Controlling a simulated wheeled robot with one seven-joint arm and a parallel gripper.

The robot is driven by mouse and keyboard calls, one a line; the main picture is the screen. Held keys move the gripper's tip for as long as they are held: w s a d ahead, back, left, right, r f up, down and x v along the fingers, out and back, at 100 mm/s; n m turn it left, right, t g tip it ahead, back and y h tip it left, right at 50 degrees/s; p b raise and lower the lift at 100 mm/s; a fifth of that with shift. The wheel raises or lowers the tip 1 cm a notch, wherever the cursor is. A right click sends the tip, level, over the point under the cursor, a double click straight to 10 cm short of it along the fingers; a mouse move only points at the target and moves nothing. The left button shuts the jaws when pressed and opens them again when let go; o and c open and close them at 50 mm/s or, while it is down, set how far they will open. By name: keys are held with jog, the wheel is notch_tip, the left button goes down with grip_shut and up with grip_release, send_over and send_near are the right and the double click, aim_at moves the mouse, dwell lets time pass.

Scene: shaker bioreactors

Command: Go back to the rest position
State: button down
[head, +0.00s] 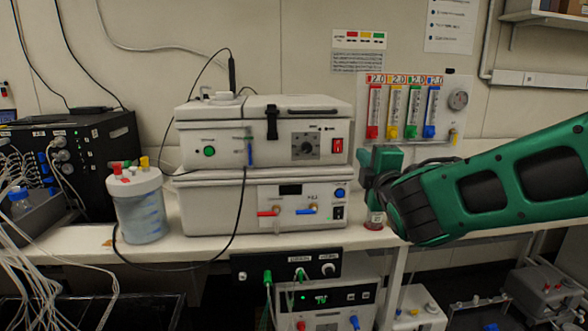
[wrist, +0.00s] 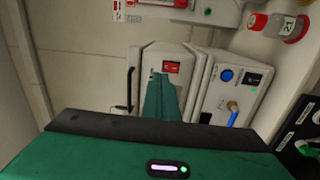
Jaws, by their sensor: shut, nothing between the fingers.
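My green gripper (head: 372,182) is in front of the right end of the stacked white shaker units, above the bench. My green arm reaches in from the right edge of the head view. The upper unit (head: 262,130) has a red switch, and the lower unit (head: 262,203) has red and blue valve handles. From these views I cannot tell whether the fingers touch the units.
A small red-and-clear bottle (head: 375,219) stands on the bench just below my gripper; the wrist view shows a red-capped bottle (wrist: 257,22) too. Flowmeters (head: 415,112) hang on the wall behind. A white vessel (head: 140,208) with tubing stands at left. Cables cross the bench front.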

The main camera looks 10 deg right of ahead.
jog(key=s+d+f+m+g+h, duration=0.2)
jog(key=s+d+f+m+g, duration=0.35)
jog(key=d+f, duration=0.3)
jog(key=s+d+f+m+g+h, duration=0.2)
jog(key=s+d+f+m+g, duration=0.2)
jog(key=s+d+f+m, duration=0.4)
jog(key=s+f+m+g+y, duration=0.2)
jog(key=s+f+m+g, duration=0.1)
jog(key=s, duration=0.9)
jog(key=s+f+m+g+y, duration=0.2)
jog(key=s+m+g, duration=0.4)
jog(key=s, duration=0.6)
jog(key=shift+a+f+m+y, duration=0.15)
jog(key=shift+f+m+y, duration=0.25)
jog(key=shift+f+m, duration=0.2)
jog(key=shift+w+f+g, duration=0.25)
jog(key=shift+w, duration=0.3)
